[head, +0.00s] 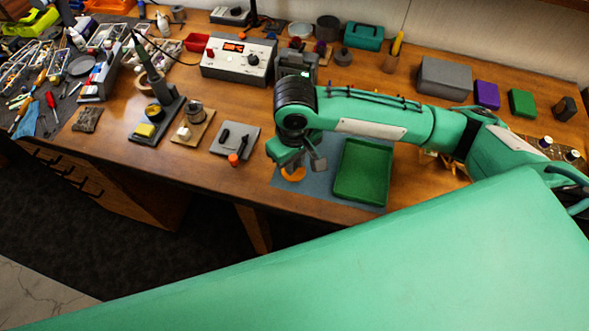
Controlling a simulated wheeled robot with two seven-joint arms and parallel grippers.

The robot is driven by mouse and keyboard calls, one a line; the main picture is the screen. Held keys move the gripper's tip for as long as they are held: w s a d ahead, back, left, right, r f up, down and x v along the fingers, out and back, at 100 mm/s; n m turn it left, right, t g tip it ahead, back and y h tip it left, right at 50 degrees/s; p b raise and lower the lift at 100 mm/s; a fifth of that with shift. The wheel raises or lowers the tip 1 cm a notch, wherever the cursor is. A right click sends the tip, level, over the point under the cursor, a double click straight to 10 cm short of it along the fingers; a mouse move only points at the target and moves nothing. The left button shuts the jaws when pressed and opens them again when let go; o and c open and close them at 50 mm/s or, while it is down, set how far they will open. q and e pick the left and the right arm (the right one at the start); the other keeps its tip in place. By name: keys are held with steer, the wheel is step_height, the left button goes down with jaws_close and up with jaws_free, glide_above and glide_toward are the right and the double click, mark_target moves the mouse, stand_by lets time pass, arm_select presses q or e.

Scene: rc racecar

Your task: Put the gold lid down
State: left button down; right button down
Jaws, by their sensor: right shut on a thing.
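My right gripper (296,160) reaches in from the right and points down over the blue-grey mat (313,193) near the table's front edge. It is shut on the gold lid (293,176), which shows as an orange-gold round piece just below the fingers. The gripper hides part of the lid. I cannot tell whether the lid touches the mat or hangs just above it. My left gripper is not in view.
A green tray (346,196) stands on the mat, just right of the lid. To the left are a grey plate with black tools (221,143) and a small orange-capped item (233,160). A grey control box (238,60) stands behind.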

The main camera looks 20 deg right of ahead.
mark_target(295, 169)
steer(key=shift+f, duration=2.25)
steer(key=c, duration=1.3)
jaws_free()
steer(key=shift+f, duration=0.15)
step_height(295, 169, up, 12)
steer(key=shift+r+b, duration=0.2)
steer(key=shift+b, duration=0.25)
